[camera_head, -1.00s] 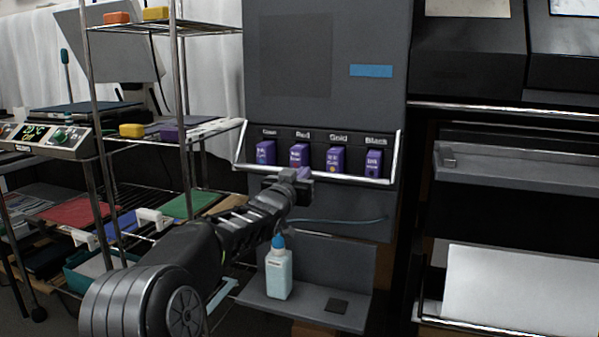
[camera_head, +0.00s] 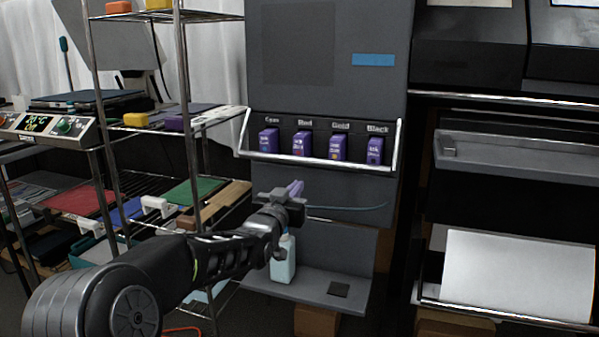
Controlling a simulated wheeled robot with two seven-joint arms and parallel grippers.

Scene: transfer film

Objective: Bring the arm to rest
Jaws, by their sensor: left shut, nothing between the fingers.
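My left arm comes in from the lower left. Its gripper (camera_head: 292,190) is shut and empty, in front of the grey cabinet (camera_head: 330,210) and below its cartridge rack. The rack (camera_head: 243,135) holds purple cartridges under the labels Cyan, Red, Gold and Black. The Cyan cartridge (camera_head: 269,143) and the Black cartridge (camera_head: 375,150) sit at its two ends. My right gripper is not in view.
A pale bottle (camera_head: 284,264) stands on the cabinet's lower ledge (camera_head: 318,292), close beneath my gripper and partly hidden by it. A wire shelf (camera_head: 185,90) with coloured sheets stands at left. A printer with white film (camera_head: 515,272) is at right.

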